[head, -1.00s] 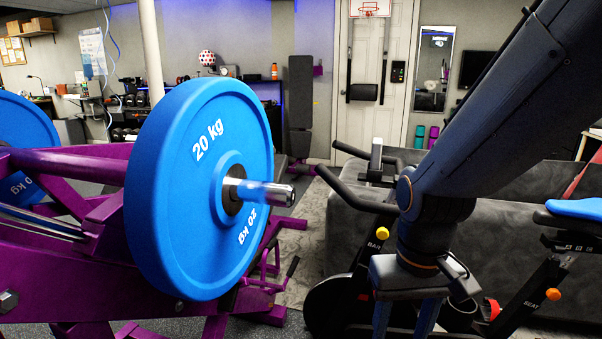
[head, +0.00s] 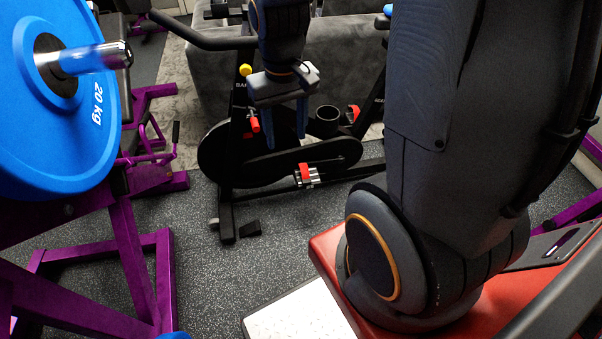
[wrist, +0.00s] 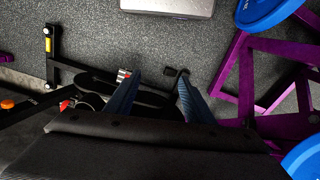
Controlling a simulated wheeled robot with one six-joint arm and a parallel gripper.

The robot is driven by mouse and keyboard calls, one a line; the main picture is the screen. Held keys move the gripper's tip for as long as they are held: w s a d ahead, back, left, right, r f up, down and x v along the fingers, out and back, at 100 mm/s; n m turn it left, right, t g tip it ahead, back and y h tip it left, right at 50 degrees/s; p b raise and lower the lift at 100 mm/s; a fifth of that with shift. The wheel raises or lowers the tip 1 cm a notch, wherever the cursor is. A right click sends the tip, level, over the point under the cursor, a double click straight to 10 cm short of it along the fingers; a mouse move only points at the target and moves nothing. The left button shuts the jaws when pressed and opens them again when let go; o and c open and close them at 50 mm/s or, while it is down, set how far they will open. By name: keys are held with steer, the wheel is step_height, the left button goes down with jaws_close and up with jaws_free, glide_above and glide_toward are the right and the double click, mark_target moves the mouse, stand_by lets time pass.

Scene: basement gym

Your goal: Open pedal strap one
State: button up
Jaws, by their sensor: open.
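The exercise bike (head: 262,166) stands ahead of me. Its near pedal (head: 308,178), silver and black with a red part, is low beside the black flywheel cover. The pedal also shows in the wrist view (wrist: 124,74), beside the tip of the left finger. It is too small to tell how its strap sits. My gripper (head: 286,138) is open and empty, its blue fingers pointing down above the cover, higher than the pedal and left of it. In the wrist view my gripper (wrist: 158,80) has its fingers spread wide. The other pedal is not seen.
A purple weight rack (head: 128,250) with a blue 20 kg plate (head: 75,120) fills the left. A grey couch (head: 345,55) stands behind the bike. The bike's handlebar (head: 205,40) juts out left.

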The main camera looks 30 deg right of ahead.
steer(key=w+d+f+m+b, duration=0.1)
steer(key=w+d+f+b, duration=0.3)
steer(key=f, duration=0.5)
steer(key=w+d+f+b, duration=0.3)
steer(key=w+f, duration=0.3)
steer(key=f, duration=0.2)
steer(key=m+b, duration=0.1)
steer(key=b, duration=0.5)
glide_above(307, 181)
step_height(307, 181, down, 19)
steer(key=shift+f, duration=0.1)
step_height(307, 181, down, 8)
steer(key=shift+b, duration=0.45)
jaws_close()
